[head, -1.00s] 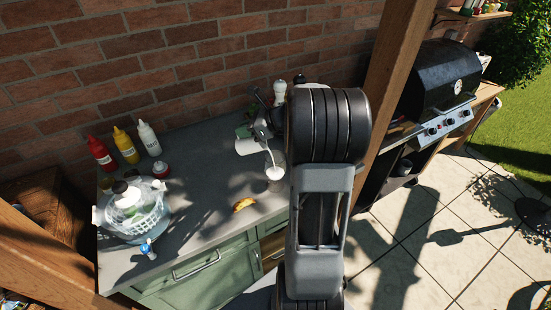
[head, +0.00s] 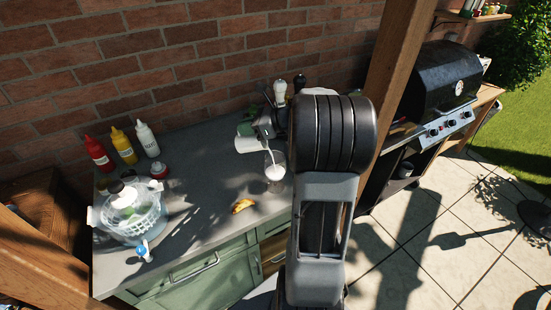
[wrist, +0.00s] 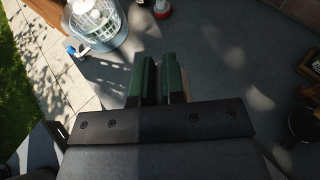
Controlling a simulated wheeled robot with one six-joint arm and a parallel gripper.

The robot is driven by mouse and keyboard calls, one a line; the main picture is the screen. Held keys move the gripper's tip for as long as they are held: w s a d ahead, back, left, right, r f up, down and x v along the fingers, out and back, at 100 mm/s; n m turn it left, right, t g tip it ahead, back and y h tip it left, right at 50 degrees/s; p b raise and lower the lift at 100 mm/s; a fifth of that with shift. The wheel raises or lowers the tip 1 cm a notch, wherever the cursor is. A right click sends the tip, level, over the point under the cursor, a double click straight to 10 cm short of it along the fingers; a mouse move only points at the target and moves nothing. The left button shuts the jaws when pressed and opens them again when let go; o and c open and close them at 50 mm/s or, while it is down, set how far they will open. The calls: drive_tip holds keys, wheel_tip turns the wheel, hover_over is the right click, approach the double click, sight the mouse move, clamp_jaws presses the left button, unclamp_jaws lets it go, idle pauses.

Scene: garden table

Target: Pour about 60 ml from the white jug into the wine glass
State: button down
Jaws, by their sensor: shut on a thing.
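The white jug (head: 247,143) is tilted in the head view, its mouth toward the right. My gripper (head: 264,127) is shut on it, partly hidden by my arm. A thin white stream runs from the jug down into the wine glass (head: 275,186). The glass stands upright on the grey counter, with white liquid in it; its level is too small to read. In the wrist view, the green fingers of my gripper (wrist: 160,80) are close together, and the jug cannot be made out there.
Red, yellow and white squeeze bottles (head: 124,147) stand at the back left. A clear salad spinner (head: 132,211) and a small blue-capped bottle (head: 144,251) are at the left. Two mills (head: 299,83) stand behind the jug.

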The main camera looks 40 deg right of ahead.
drive_tip(key=shift+r, duration=0.2)
drive_tip(key=w+a+g+h+p, duration=0.1)
drive_tip(key=g+p, duration=0.1)
drive_tip(key=p, duration=0.3)
drive_tip(key=shift+w+a+f+h+p, duration=0.1)
drive_tip(key=shift+a+f+h+p, duration=0.05)
drive_tip(key=shift+h+p, duration=0.2)
drive_tip(key=f, duration=0.1)
drive_tip(key=f+g+h+p, duration=0.1)
drive_tip(key=w+f+g+p, duration=0.1)
drive_tip(key=shift+a+f+h, duration=0.35)
drive_tip(key=shift+a, duration=0.05)
drive_tip(key=shift+w+a+f+g+h, duration=0.45)
drive_tip(key=shift+w+f+g+h, duration=0.05)
drive_tip(key=shift+f+g+h, duration=0.25)
idle(0.4)
